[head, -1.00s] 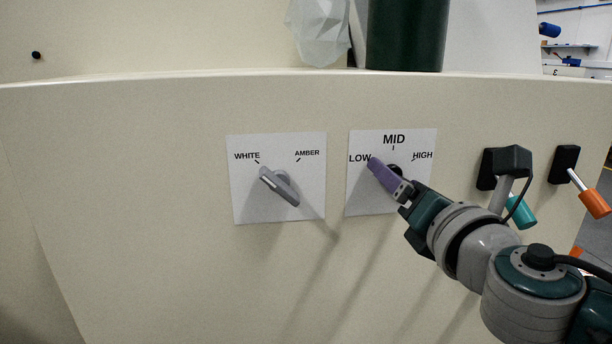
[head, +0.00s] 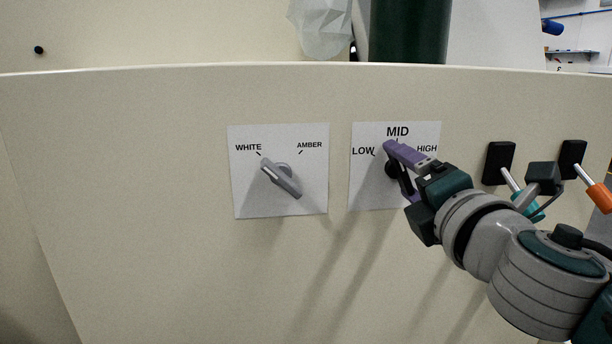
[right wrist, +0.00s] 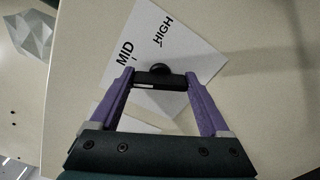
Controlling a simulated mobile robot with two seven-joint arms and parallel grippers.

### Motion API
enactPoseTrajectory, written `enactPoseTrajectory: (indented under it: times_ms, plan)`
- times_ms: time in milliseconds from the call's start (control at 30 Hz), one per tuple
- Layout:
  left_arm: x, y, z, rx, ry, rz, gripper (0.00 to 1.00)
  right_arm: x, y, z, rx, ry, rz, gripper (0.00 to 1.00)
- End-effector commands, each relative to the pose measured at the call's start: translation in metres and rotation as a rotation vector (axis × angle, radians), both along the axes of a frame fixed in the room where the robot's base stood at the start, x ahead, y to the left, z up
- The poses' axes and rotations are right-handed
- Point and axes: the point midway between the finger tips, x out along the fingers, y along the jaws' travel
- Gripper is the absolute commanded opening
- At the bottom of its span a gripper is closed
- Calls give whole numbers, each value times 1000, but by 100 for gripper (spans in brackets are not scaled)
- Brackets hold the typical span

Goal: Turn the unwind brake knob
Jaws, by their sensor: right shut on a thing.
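The black knob (head: 391,169) sits on a white panel (head: 365,196) marked LOW, MID and HIGH. In the right wrist view its dark bar (right wrist: 160,80) lies between the purple fingertips, with a white mark toward its left end. My right gripper (head: 398,168) is shut on this knob; it also shows in the right wrist view (right wrist: 160,78). In the head view the fingers partly hide the knob, so I cannot tell exactly which label it points at. My left gripper is not in view.
A grey knob (head: 281,178) on the WHITE/AMBER panel (head: 250,202) is to the left and points up-left, toward WHITE. Levers with teal (head: 527,203) and orange (head: 600,196) handles stand to the right, close to my right arm. A dark green cylinder (head: 407,30) stands behind the board's top edge.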

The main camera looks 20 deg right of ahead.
Motion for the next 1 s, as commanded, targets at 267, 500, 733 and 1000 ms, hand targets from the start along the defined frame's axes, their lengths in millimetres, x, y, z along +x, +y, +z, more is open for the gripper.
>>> enactPoseTrajectory:
  times_ms: [267, 500, 733, 1000]
  plan:
    - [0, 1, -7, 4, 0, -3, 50, 0, 0, -1, 229, -56, -1, 24]
    - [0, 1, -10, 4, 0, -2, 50, 0, 0, -1, 367, -90, 0, 24]
    - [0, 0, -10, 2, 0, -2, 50, 0, 0, 0, 436, -106, 0, 24]
    - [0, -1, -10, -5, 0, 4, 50, 0, 0, 0, 457, -111, 1, 24]
